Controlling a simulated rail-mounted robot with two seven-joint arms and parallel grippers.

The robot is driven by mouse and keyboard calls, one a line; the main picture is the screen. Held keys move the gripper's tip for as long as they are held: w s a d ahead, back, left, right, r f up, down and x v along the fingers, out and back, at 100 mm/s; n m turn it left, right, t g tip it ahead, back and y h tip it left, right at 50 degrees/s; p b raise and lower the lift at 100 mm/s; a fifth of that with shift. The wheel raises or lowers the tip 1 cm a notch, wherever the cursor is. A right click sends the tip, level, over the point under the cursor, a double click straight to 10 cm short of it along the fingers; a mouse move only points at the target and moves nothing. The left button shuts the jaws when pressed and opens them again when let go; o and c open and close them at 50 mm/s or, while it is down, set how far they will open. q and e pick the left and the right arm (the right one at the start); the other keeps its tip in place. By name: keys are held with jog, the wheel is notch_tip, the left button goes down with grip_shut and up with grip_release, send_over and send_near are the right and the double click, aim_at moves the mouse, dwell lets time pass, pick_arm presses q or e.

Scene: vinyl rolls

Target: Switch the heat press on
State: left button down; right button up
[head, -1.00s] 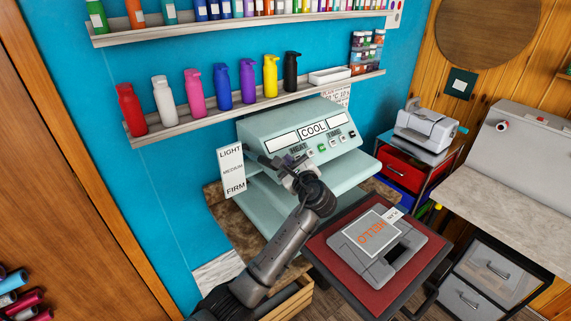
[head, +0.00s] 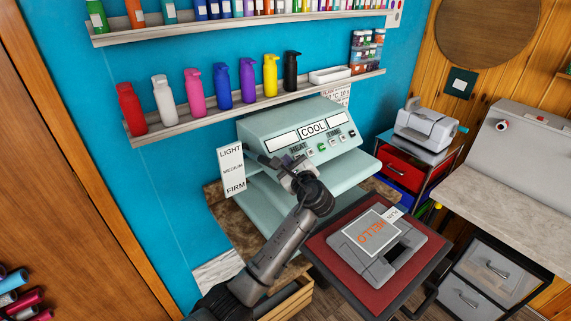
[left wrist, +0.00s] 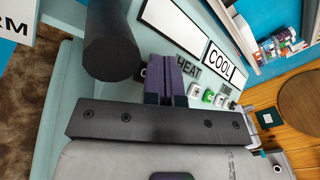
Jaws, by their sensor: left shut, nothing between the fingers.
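The heat press (head: 262,126) is a mint-green machine against the blue wall. Its sloped panel carries a display reading COOL (head: 313,130), white blank fields, HEAT and TIME labels and a row of small buttons (head: 322,148). My left gripper (head: 288,160) is in front of the panel's lower left part. In the left wrist view its purple fingers (left wrist: 172,78) are shut with nothing between them, close to the panel left of HEAT (left wrist: 188,67). They partly hide a small black label there. I cannot tell whether they touch the panel. My right gripper is not in view.
A dark cylinder (left wrist: 110,42) stands close beside the fingers. A LIGHT/MEDIUM/FIRM sign (head: 231,170) is left of the press. A shelf with colored bottles (head: 222,88) hangs above. A red pad with a HELLO sheet (head: 373,233) lies in front right.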

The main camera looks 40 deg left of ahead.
pick_arm(q)
jog(key=shift+a+f, duration=0.15)
jog(key=shift+f, duration=0.05)
dwell(0.3)
jog(key=shift+r, duration=0.1)
jog(key=shift+s+d+r, duration=0.1)
jog(key=shift+d+r, duration=0.45)
jog(key=shift+d, duration=0.1)
jog(key=shift+r, duration=0.1)
jog(key=shift+s+d+r, duration=0.2)
jog(key=shift+d+r, duration=0.65)
jog(key=shift+s+d+r, duration=0.15)
jog(key=shift+d+r, duration=0.7)
